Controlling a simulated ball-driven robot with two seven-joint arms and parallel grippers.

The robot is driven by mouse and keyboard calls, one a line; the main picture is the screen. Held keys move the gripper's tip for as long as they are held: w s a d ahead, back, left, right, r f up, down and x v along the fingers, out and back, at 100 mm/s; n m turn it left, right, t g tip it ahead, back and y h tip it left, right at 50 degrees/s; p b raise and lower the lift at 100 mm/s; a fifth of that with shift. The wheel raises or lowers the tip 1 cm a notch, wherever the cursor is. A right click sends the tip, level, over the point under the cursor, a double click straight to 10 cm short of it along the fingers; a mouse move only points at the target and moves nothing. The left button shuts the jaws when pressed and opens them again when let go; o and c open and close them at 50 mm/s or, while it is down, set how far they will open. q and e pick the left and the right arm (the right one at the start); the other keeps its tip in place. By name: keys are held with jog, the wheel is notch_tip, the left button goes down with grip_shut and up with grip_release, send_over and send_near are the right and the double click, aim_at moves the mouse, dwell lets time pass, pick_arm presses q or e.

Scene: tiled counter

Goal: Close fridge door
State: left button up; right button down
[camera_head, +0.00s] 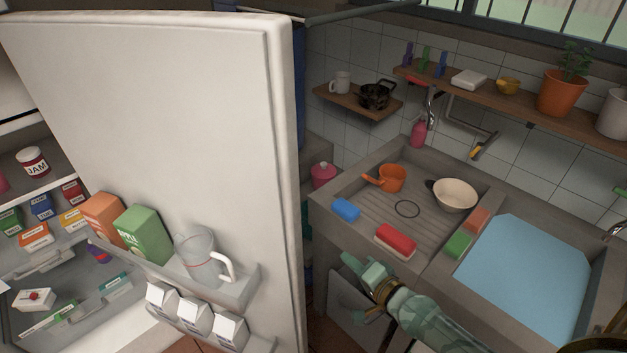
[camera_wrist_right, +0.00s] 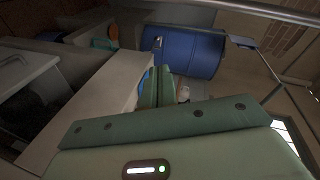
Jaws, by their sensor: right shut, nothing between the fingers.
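The white fridge door (camera_head: 170,100) stands open on the left of the head view, its inner side facing me. Its racks hold cartons, a glass jug and several small milk cartons. The fridge inside (camera_head: 60,265) shows at far left with food on its shelves. My right gripper (camera_head: 352,264) is shut and empty, to the right of the door's edge and in front of the sink unit. It looks apart from the door. In the right wrist view, its fingers (camera_wrist_right: 155,88) are together. My left gripper is not in view.
The stone sink counter (camera_head: 330,210) fills the right, with an orange pot (camera_head: 391,178), a bowl (camera_head: 455,195), sponges and a water-filled basin (camera_head: 525,275). A blue barrel (camera_wrist_right: 188,52) shows in the wrist view. A narrow gap lies between door and counter.

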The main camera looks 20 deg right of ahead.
notch_tip(320, 180, up, 14)
jog(key=w+a+m+t+y+p, duration=0.1)
jog(key=w+a+m+t+p, duration=0.1)
jog(key=m, duration=0.1)
jog(key=x, duration=1)
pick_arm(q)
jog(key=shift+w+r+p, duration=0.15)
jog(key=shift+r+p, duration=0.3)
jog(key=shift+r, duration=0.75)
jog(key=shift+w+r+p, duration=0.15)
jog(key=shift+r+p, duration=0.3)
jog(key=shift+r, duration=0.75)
pick_arm(e)
jog(key=shift+s+a+r, duration=0.15)
jog(key=shift+s+a, duration=0.5)
jog(key=shift+a, duration=0.15)
jog(key=shift+s+a+r, duration=0.15)
jog(key=shift+s+a, duration=0.55)
jog(key=shift+a, duration=0.05)
